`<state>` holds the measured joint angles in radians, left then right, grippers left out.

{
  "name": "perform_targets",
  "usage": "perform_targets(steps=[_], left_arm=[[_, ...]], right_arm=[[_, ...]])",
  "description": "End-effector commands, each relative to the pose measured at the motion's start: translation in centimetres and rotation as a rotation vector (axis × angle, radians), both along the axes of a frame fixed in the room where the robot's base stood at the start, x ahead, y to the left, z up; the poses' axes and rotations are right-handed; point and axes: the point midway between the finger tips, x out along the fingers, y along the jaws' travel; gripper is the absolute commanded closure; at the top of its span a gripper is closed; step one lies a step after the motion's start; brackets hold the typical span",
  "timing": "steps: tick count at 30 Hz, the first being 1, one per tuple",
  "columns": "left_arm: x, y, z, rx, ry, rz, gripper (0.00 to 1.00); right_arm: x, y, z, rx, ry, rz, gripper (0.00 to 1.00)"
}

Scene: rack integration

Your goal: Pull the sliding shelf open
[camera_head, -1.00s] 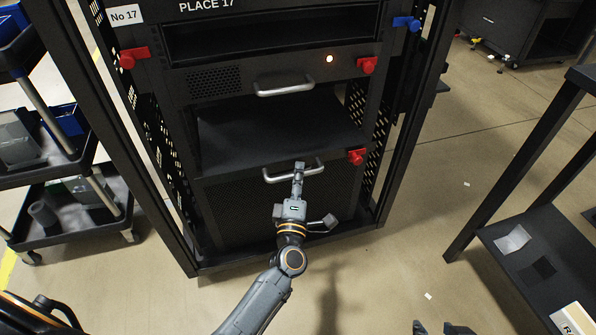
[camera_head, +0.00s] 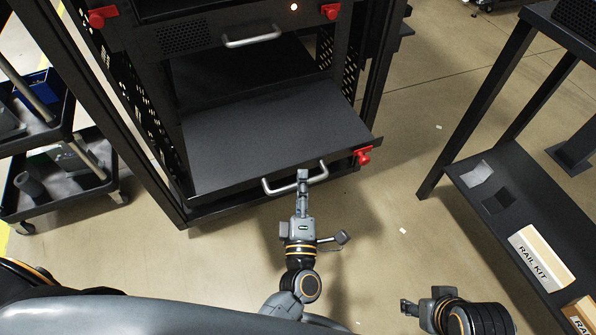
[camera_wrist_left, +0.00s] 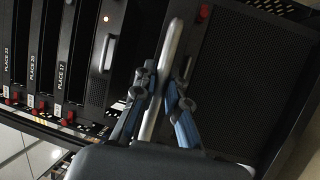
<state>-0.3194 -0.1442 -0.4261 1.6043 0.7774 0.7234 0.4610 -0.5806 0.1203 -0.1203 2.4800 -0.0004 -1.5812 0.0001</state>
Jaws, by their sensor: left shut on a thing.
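The sliding shelf (camera_head: 270,130) is a flat dark tray that sticks out of the front of the black rack. Its silver bar handle (camera_head: 272,188) is on the front edge, with a red latch (camera_head: 362,156) at the right end. My left gripper (camera_head: 302,176) is shut on the handle. In the left wrist view the two fingers (camera_wrist_left: 160,100) close around the silver handle bar (camera_wrist_left: 168,62). My right gripper (camera_head: 408,307) is at the bottom right, away from the rack; its fingers are too small to judge.
Above the shelf is a unit with its own silver handle (camera_head: 252,37) and red latches. A cart with bins (camera_head: 60,190) stands at the left. A dark table (camera_head: 500,200) with rail kit boxes (camera_head: 540,255) stands at the right. The floor between is clear.

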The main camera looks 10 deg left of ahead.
Motion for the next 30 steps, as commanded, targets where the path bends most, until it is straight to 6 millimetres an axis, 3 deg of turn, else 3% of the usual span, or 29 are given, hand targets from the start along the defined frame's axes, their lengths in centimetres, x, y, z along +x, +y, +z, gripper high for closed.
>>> perform_targets(steps=[9,10,13,14,23,30], left_arm=[[-0.1,-0.1,-0.1,0.0,0.002,0.0,1.0],[-0.1,-0.1,-0.1,0.0,0.002,0.0,0.86],[-0.1,0.0,-0.1,0.0,0.002,0.0,0.65],[-0.1,0.0,-0.1,0.0,0.002,0.0,0.64],[-0.2,-0.1,-0.1,0.0,0.001,0.0,0.64],[-3.3,-0.7,-0.8,-0.001,0.005,-0.002,0.64]], right_arm=[[0.0,0.0,0.0,0.0,0.0,0.0,0.53],[0.0,0.0,0.0,0.0,0.0,0.0,0.53],[0.0,0.0,0.0,0.0,0.0,0.0,0.53],[0.0,0.0,0.0,0.0,-0.001,0.0,0.53],[0.1,0.0,0.1,0.002,-0.005,-0.001,0.53],[0.1,0.0,0.0,0.001,-0.003,-0.001,0.53]])
